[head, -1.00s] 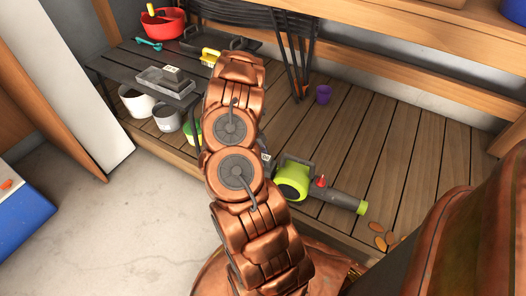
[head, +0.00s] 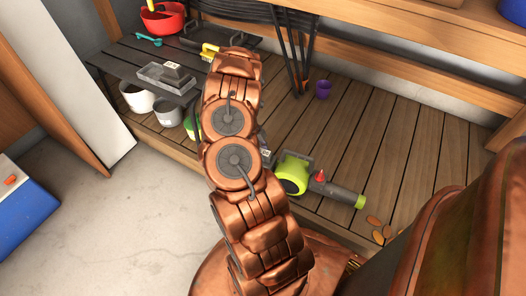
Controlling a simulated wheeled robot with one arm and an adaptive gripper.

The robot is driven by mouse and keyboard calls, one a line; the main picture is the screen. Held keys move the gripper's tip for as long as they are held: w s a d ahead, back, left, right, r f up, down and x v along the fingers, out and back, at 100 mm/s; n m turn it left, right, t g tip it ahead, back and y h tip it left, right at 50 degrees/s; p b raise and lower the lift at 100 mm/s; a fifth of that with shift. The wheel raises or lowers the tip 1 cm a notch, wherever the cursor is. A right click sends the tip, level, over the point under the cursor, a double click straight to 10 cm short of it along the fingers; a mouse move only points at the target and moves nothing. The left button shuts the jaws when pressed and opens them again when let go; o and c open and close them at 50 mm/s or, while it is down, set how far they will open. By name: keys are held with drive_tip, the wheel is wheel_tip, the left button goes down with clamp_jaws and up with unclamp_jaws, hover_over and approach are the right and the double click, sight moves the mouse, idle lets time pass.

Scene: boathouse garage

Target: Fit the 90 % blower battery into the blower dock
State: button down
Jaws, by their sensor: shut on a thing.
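The green and grey blower (head: 293,174) lies on the wooden deck, its nozzle pointing to the lower right. Its left end, where a small dark part with a pale label (head: 265,153) shows, is partly covered by my copper arm. I cannot tell whether that part is a battery or belongs to the blower. My gripper is hidden behind my arm, so its hold is not visible. A dark block (head: 173,69) with a pale top sits in a grey tray (head: 152,77) on the low bench; its markings are too small to read.
The dark low bench (head: 115,62) also holds a red tub (head: 165,24), a teal tool and a yellow-handled brush. A purple cup (head: 323,90) stands on the deck. The deck right of the blower is mostly clear.

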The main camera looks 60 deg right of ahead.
drive_tip(key=shift+f+p, duration=0.3)
drive_tip(key=shift+f, duration=0.85)
drive_tip(key=shift+f+p, duration=0.6)
drive_tip(key=shift+f, duration=0.05)
drive_tip(key=shift+f, duration=0.2)
drive_tip(key=c, duration=0.7)
unclamp_jaws()
drive_tip(key=shift+o, duration=0.2)
drive_tip(key=v, duration=1.2)
